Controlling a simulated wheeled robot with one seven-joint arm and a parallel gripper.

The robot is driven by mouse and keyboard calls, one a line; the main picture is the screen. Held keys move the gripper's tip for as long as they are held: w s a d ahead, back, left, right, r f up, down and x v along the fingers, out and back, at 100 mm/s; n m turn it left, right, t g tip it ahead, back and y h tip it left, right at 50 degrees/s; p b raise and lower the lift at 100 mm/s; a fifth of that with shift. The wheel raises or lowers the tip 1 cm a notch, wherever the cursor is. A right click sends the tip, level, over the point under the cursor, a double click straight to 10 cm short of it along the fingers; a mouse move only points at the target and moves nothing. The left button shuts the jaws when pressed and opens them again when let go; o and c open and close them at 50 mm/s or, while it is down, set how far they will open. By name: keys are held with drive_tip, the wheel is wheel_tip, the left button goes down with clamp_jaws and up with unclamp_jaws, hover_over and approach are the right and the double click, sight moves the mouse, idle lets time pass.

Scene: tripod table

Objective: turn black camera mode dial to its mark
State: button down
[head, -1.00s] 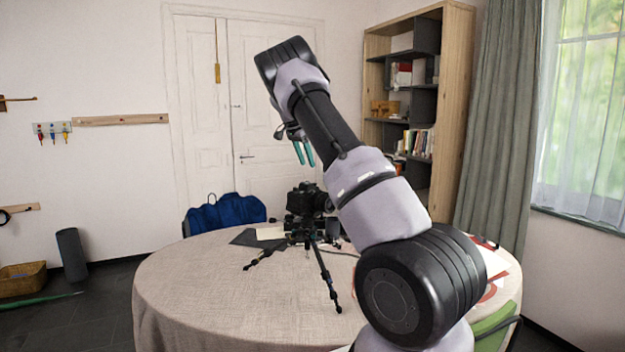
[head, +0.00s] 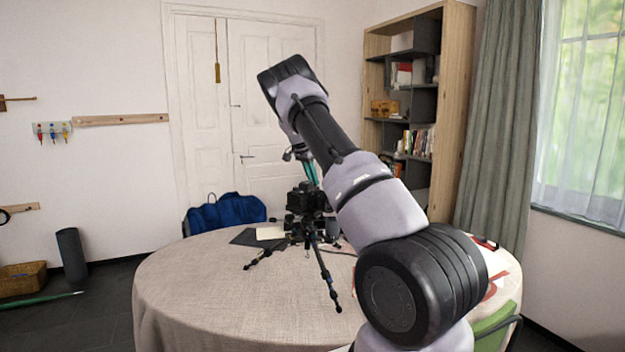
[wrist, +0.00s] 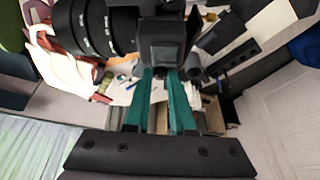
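The black camera (head: 305,198) sits on a black tripod (head: 319,262) on the round table. In the wrist view the camera body (wrist: 163,38) is close at the top, with its ribbed lens (wrist: 92,28) pointing left. My gripper (head: 309,180) points down just above the camera, partly covered by my own arm. In the wrist view my gripper (wrist: 159,74) shows two teal fingers apart, with a gap between them and nothing held. The fingertips reach the camera body's edge in that view; whether they touch it I cannot tell. I cannot make out the mode dial or its mark.
The round table (head: 200,290) has a beige cloth, with clear room at front left. A dark folder (head: 245,238) and light paper (head: 270,232) lie behind the tripod. A blue bag (head: 228,212) is at the back; a green chair (head: 497,325) is at right.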

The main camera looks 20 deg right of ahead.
drive_tip(key=shift+s+d+r+n+t, duration=0.15)
drive_tip(key=shift+n+t, duration=0.25)
drive_tip(key=shift+n, duration=0.6)
drive_tip(key=shift+n+t+y, duration=0.3)
drive_tip(key=shift+n, duration=0.8)
drive_tip(key=c, duration=0.8)
unclamp_jaws()
drive_tip(key=shift+o, duration=0.2)
drive_tip(key=v, duration=1)
drive_tip(key=shift+s+r, duration=0.15)
drive_tip(key=shift+r, duration=0.15)
